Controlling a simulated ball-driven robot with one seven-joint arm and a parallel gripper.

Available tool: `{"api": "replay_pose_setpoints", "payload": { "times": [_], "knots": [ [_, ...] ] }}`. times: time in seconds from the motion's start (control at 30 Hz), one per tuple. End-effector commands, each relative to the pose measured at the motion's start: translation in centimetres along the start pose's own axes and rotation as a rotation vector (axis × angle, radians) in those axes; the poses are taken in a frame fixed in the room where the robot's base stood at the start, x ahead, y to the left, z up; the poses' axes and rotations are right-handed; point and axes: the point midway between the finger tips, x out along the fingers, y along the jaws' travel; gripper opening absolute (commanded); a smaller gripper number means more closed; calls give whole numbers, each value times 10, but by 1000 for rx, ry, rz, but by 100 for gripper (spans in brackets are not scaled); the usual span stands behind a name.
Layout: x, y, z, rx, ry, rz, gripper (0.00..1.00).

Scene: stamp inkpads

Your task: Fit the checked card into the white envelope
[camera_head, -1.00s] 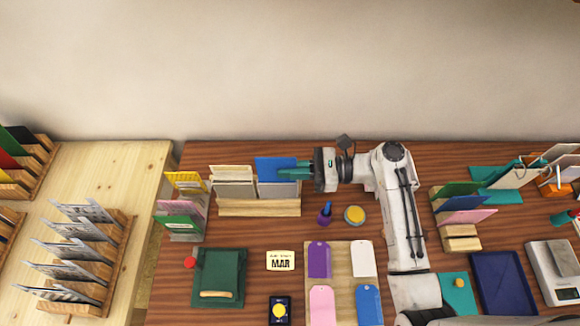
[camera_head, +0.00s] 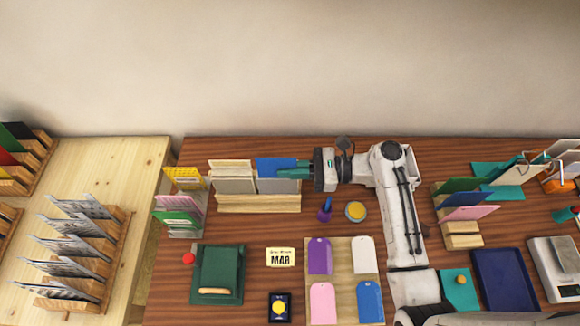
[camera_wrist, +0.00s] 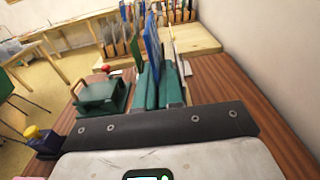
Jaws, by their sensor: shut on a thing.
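My gripper (camera_head: 290,168) is over the wooden rack at the back of the desk, its green fingers shut on a blue card or envelope (camera_head: 268,165). In the wrist view this blue piece (camera_wrist: 151,40) stands upright between the fingers (camera_wrist: 158,85). Cream-white pieces (camera_head: 232,184) stand upright in the rack's left half; which is the white envelope I cannot tell. A yellow patterned card (camera_head: 186,175) stands in the left holder; its pattern is too small to call checked with certainty. A grey-white piece (camera_head: 279,187) stands in front of the blue one.
The wooden rack (camera_head: 258,204) stands near the back. A purple stamp (camera_head: 325,210) and a yellow inkpad (camera_head: 355,211) are to its right. Another card holder (camera_head: 463,240) is at right.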

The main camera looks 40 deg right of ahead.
Motion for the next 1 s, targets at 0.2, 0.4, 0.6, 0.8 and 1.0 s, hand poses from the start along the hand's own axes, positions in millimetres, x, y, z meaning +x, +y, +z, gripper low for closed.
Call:
{"api": "replay_pose_setpoints", "payload": {
  "times": [0.2,0.4,0.6,0.8,1.0],
  "knots": [
    [0,0,-5,0,0,0,0],
    [0,0,-10,0,0,0,0],
    [0,0,-15,0,0,0,0],
    [0,0,-19,0,0,0,0],
    [0,0,-20,1,1,0,18]
  ]
}}
